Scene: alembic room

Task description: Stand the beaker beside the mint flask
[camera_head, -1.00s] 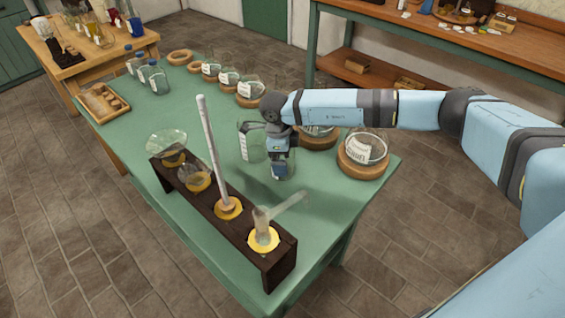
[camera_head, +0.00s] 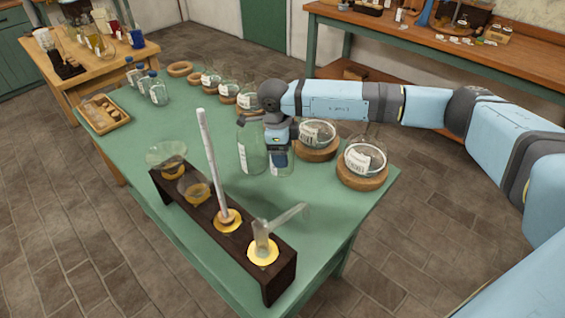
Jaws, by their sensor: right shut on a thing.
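My right gripper (camera_head: 279,160) points down over the green table and is shut on a clear glass vessel (camera_head: 284,170), apparently the beaker. The fingers and wrist cover much of it, and I cannot tell whether its base touches the table. A taller clear glass vessel with white markings (camera_head: 250,152) stands upright just left of the gripper. Round labelled flasks sit on cork rings: one (camera_head: 317,132) just right of the gripper, another (camera_head: 364,158) near the table's right corner. I cannot tell by colour which flask is mint. My left gripper is not in view.
A dark wooden rack (camera_head: 230,236) with funnels and a tall rod stands along the front edge of the green table (camera_head: 140,133). More flasks on rings, small bottles and a wooden tray (camera_head: 105,111) are farther back. The middle of the table is clear.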

